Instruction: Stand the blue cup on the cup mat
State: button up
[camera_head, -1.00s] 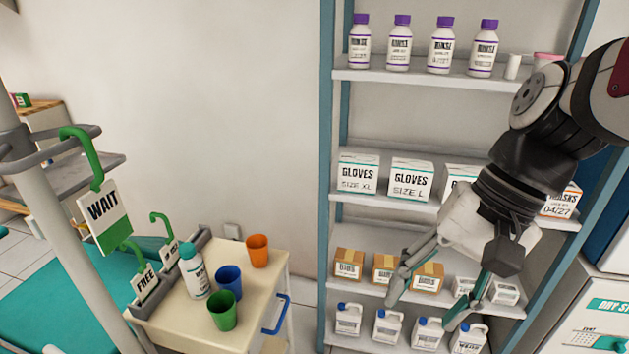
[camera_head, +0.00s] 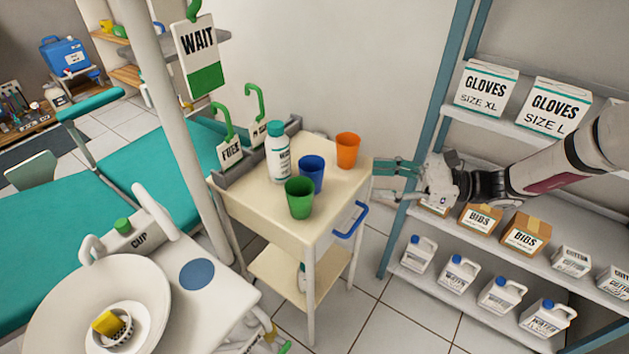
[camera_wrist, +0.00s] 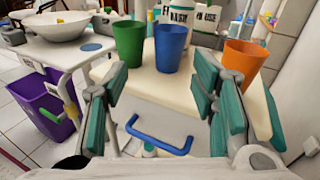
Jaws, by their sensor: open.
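The blue cup (camera_head: 311,174) stands upright on the cream cart top, between the green cup (camera_head: 299,197) and the orange cup (camera_head: 347,150). In the wrist view the blue cup (camera_wrist: 171,48) is ahead of my gripper, slightly right of centre. The round blue cup mat (camera_head: 197,274) lies bare on the white surface beside the basin; it also shows in the wrist view (camera_wrist: 91,47). My gripper (camera_head: 377,181) is at the cart's right side, apart from the cups. In the wrist view its fingers (camera_wrist: 161,84) are spread with nothing between them.
A white bottle (camera_head: 278,152) and sign holders stand behind the cups. The cart has a blue handle (camera_head: 349,220). The white basin (camera_head: 60,303) is left of the mat. The shelf rack (camera_head: 425,130) stands right, close to my arm. A pole (camera_head: 172,120) rises left of the cart.

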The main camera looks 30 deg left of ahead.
aim_at(318, 175)
jog(key=shift+m+y, duration=0.5)
jog(key=a, duration=0.3)
jog(key=s+a+f, duration=0.1)
jog(key=a, duration=0.2)
jog(key=a+f+b, duration=0.1)
jog(key=a, duration=0.1)
jog(key=shift+s+a, duration=0.25)
jog(key=shift+a, duration=0.15)
jog(key=shift+f+b+x, duration=0.1)
jog(key=shift+b+x, duration=0.2)
jog(key=shift+x, duration=1.05)
jog(key=shift+f+b+x, duration=0.15)
jog(key=shift+b+x, duration=0.1)
jog(key=shift+x, duration=1.1)
jog(key=c, duration=0.5)
jog(key=shift+c, duration=0.2)
